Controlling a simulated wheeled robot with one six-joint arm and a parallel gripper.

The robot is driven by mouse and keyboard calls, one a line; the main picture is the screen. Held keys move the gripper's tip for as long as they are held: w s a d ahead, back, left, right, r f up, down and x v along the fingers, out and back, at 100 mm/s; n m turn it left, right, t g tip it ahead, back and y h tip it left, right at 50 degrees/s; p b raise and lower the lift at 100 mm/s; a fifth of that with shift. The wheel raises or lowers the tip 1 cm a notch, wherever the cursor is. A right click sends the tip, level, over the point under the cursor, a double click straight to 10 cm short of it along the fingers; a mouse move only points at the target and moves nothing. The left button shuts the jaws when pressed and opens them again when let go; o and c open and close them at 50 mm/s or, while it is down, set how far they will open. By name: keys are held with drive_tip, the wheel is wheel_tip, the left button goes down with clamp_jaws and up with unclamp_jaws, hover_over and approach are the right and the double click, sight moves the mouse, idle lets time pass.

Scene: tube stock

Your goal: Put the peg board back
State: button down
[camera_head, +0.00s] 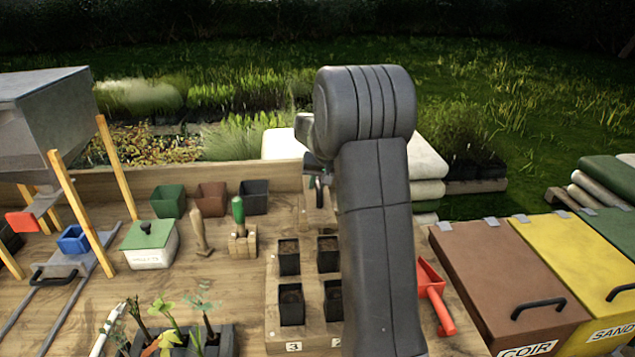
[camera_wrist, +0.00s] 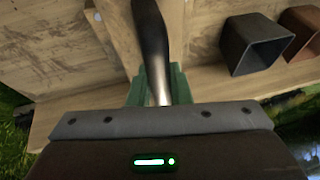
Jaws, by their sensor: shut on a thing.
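My gripper (camera_head: 318,183) is beyond the pot tray, partly hidden by my arm. In the wrist view my gripper (camera_wrist: 160,82) has green fingers shut on a dark rod-like handle (camera_wrist: 150,35) with a shiny end. A small wooden block (camera_head: 318,214) shows just below the gripper in the head view; I cannot tell whether the held thing touches it. A slotted wooden block (camera_head: 242,246) with a green-handled tool (camera_head: 238,212) stands to the left. I cannot tell for sure which thing is the peg board.
Square pots, including a black one (camera_head: 254,197), stand along the back board. A wooden tray (camera_head: 272,325) holds several soil-filled black pots. A wooden tamper (camera_head: 200,232), a green-lidded box (camera_head: 148,244) and a red scoop (camera_head: 434,295) are nearby. Bare bench shows around (camera_head: 235,285).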

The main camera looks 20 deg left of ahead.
drive_tip(key=shift+f+b, duration=0.45)
drive_tip(key=shift+f, duration=0.15)
drive_tip(key=c, duration=1.3)
unclamp_jaws()
drive_tip(key=shift+c, duration=0.2)
drive_tip(key=shift+r, duration=0.15)
drive_tip(key=shift+r+p, duration=0.3)
drive_tip(key=v, duration=1.2)
drive_tip(key=shift+r+b, duration=0.2)
drive_tip(key=shift+b, duration=0.1)
drive_tip(key=shift+a+f, duration=0.1)
